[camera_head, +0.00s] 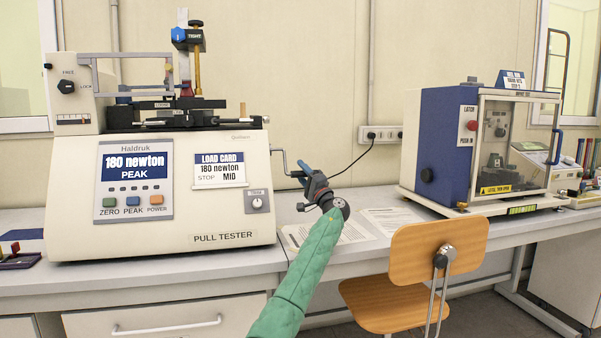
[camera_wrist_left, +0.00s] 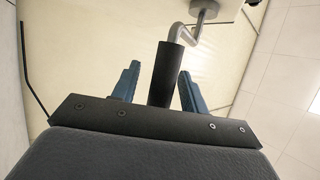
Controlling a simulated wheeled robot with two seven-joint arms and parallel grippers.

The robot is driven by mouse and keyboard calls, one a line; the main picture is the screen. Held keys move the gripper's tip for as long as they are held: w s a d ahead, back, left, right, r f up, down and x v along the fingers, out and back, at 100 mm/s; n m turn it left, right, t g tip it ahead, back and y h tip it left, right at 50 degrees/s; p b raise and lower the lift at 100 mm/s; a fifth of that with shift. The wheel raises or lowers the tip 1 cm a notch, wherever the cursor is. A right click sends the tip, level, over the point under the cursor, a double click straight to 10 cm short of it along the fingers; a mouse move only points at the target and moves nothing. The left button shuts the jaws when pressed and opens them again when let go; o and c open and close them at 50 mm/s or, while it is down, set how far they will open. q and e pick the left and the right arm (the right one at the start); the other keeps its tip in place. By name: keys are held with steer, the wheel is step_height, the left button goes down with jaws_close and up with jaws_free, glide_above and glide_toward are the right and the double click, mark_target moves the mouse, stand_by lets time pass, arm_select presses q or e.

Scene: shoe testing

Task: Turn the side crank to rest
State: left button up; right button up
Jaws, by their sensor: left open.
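The pull tester (camera_head: 160,190) is a large cream machine on the left bench, with a display that reads 180 newton PEAK. Its side crank (camera_head: 280,160) sticks out from the right side as a thin bent metal arm. In the left wrist view the crank's black grip (camera_wrist_left: 167,72) stands between my two blue fingers, with the silver crank arm (camera_wrist_left: 194,32) beyond it. My left gripper (camera_head: 303,170) is open around the grip, with a gap visible on both sides. In the head view the gripper hides the grip's outer end. My right gripper is not in view.
A wooden chair (camera_head: 420,262) stands in front of the bench on the right. Papers (camera_head: 392,219) lie on the bench beside the gripper. A blue and white test cabinet (camera_head: 445,145) stands further right. A cable runs from a wall socket (camera_head: 380,133) behind the gripper.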

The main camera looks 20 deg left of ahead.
arm_select(q)
steer(key=v, duration=0.6)
steer(key=shift+d, duration=0.3)
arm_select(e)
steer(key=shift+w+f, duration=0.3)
arm_select(q)
steer(key=shift+s+f, duration=0.1)
steer(key=shift+f, duration=0.05)
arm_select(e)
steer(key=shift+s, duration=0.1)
